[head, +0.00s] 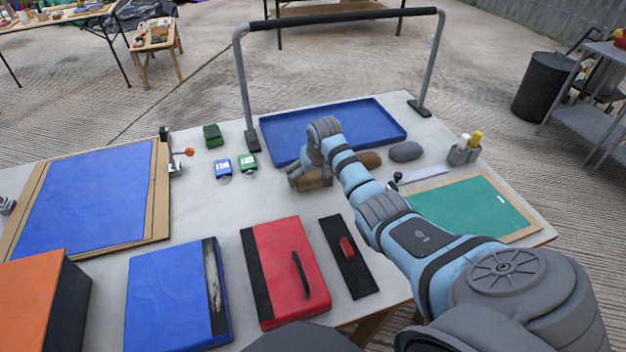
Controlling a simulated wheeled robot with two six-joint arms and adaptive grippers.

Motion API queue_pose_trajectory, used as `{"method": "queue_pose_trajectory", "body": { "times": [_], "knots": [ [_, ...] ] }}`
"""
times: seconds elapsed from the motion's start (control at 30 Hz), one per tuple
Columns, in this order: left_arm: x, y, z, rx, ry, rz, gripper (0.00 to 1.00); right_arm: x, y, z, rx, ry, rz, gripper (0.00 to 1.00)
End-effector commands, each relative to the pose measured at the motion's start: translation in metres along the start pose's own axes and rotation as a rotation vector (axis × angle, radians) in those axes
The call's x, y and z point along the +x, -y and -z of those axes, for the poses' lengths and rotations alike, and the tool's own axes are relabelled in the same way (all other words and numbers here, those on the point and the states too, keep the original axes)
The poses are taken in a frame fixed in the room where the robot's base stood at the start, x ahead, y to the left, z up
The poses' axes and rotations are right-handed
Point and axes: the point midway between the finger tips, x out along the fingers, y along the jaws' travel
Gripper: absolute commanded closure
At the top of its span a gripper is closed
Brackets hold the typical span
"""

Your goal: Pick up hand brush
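A brown, elongated object that looks like the hand brush (370,160) lies at the near edge of the blue tray, partly hidden behind my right wrist. A brown part also shows left of the wrist, under the fingers; I cannot tell if it is the same piece. My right gripper (308,180) points down at this brown object from above, with my arm coming in from the right. The fingers are mostly hidden, so I cannot tell whether they are open, shut or touching it. My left gripper is not in view.
A blue tray (282,134) lies under a grey metal frame (244,85). A grey stone-like lump (405,151), a grey holder (463,155) and a green board (470,208) lie to the right. Red (273,265) and blue (165,295) padded pieces lie in front.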

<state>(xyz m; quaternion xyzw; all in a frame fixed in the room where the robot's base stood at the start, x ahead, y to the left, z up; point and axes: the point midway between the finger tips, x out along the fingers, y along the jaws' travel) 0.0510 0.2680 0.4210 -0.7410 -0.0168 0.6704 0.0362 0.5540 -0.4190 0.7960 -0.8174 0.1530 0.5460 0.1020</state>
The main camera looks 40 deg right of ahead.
Motion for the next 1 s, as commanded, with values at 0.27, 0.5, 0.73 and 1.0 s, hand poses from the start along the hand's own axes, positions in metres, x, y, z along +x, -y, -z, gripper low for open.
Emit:
{"method": "queue_pose_trajectory", "body": {
  "times": [0.27, 0.5, 0.73, 1.0],
  "knots": [
    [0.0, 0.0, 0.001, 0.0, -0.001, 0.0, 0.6, 0.0, 0.0, 0.0, 0.001, 0.0, 0.0, 0.39],
    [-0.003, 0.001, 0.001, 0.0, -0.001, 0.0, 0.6, -0.008, -0.001, 0.004, 0.001, -0.001, 0.0, 0.39],
    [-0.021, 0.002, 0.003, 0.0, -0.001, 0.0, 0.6, -0.058, 0.0, 0.025, 0.001, -0.005, 0.0, 0.39],
    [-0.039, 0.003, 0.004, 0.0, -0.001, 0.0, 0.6, -0.151, 0.0, 0.064, 0.002, -0.004, 0.001, 0.39]
  ]
}}
